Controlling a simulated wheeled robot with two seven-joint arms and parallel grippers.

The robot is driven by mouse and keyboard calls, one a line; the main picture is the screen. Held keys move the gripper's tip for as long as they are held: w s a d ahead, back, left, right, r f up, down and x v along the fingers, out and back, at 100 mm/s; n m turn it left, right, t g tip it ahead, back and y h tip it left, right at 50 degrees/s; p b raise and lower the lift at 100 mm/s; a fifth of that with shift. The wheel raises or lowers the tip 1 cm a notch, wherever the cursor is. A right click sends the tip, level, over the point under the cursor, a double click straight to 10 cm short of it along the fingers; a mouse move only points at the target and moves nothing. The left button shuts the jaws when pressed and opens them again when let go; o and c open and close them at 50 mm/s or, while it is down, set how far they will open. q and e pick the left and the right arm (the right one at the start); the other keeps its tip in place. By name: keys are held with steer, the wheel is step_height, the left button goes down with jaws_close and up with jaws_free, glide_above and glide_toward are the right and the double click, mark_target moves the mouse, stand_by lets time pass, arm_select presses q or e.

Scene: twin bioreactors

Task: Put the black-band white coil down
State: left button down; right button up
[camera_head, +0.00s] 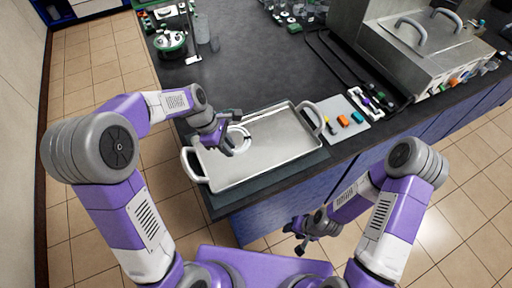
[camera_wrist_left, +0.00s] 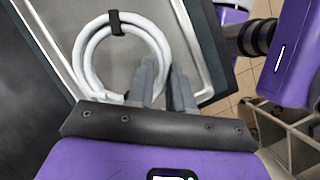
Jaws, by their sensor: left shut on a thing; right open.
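The white coil with a black band (camera_wrist_left: 82,55) shows in the left wrist view, over the grey metal tray. My left gripper (camera_wrist_left: 165,75) is shut on the near edge of the coil. In the head view the coil (camera_head: 240,135) is a small white ring at the left end of the tray (camera_head: 270,150), partly hidden by my left gripper (camera_head: 229,132). I cannot tell whether the coil touches the tray floor. My right gripper (camera_head: 301,236) is open and empty, low in front of the counter and away from the tray.
A white board with coloured pieces (camera_head: 343,118) lies right of the tray. A metal box with handles (camera_head: 420,45) stands at the back right. The dark counter (camera_head: 255,75) behind the tray is clear.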

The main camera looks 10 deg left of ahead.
mark_target(236, 165)
arm_select(q)
steer(key=n, duration=0.1)
steer(key=r+n+t, duration=0.1)
steer(key=shift+w+n, duration=0.15)
steer(key=shift+n, duration=0.15)
steer(key=shift+f+b, duration=0.2)
steer(key=shift+b, duration=0.15)
step_height(236, 165, down, 10)
steer(key=b, duration=0.3)
steer(key=shift+r, duration=0.3)
steer(key=c, duration=1)
jaws_free()
